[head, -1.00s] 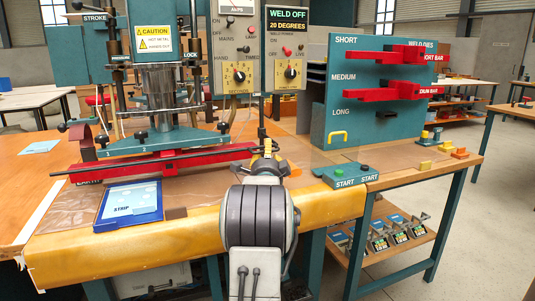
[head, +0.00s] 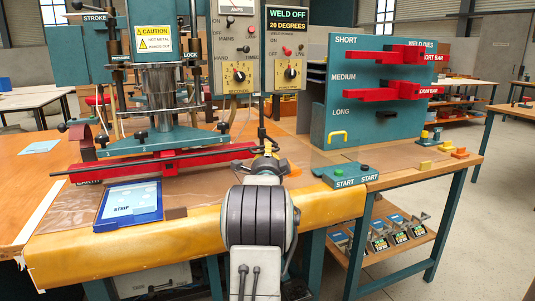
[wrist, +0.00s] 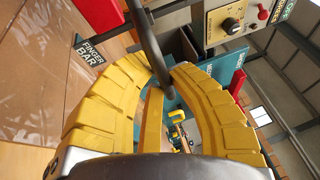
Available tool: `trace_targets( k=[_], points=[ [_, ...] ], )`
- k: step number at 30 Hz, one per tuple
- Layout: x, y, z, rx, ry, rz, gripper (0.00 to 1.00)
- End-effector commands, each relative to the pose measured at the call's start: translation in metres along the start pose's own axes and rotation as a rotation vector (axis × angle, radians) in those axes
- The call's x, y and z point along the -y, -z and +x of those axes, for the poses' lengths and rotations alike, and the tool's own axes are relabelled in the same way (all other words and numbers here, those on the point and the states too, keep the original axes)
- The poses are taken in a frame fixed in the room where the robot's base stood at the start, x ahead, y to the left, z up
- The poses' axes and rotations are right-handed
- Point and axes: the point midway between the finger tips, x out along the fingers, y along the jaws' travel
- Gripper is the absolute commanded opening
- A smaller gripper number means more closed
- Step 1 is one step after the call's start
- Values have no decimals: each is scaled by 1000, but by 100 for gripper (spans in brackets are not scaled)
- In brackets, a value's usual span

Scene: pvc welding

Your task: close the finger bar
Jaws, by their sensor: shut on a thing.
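The finger bar, a thin dark rod (head: 150,163), lies along the red bed (head: 120,173) of the welding machine in the head view. My gripper (head: 267,147) is at the rod's right end, at the bench's front half. In the wrist view, my gripper's yellow fingers (wrist: 165,78) are shut on the dark bar (wrist: 145,38), which passes between their tips. A "FINGER BAR" label (wrist: 90,53) is on the bench beside it. My arm hides part of the bench below the gripper in the head view.
The blue strip tray (head: 127,207) lies in front of the red bed. The green start-button box (head: 345,176) is right of my gripper. The weld die rack (head: 375,90) stands behind it, with red bars. The control boxes (head: 262,45) are above and behind the gripper.

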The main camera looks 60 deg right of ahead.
Motion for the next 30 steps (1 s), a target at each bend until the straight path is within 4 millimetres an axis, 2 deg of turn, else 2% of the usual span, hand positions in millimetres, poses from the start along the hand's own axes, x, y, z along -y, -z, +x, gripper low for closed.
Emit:
trace_targets(
  k=[13,24,30],
  points=[
    [-3,0,-1,1,1,-1,0],
    [-45,3,-7,1,-3,-1,0],
    [-52,3,-8,1,-3,-1,0]
  ],
)
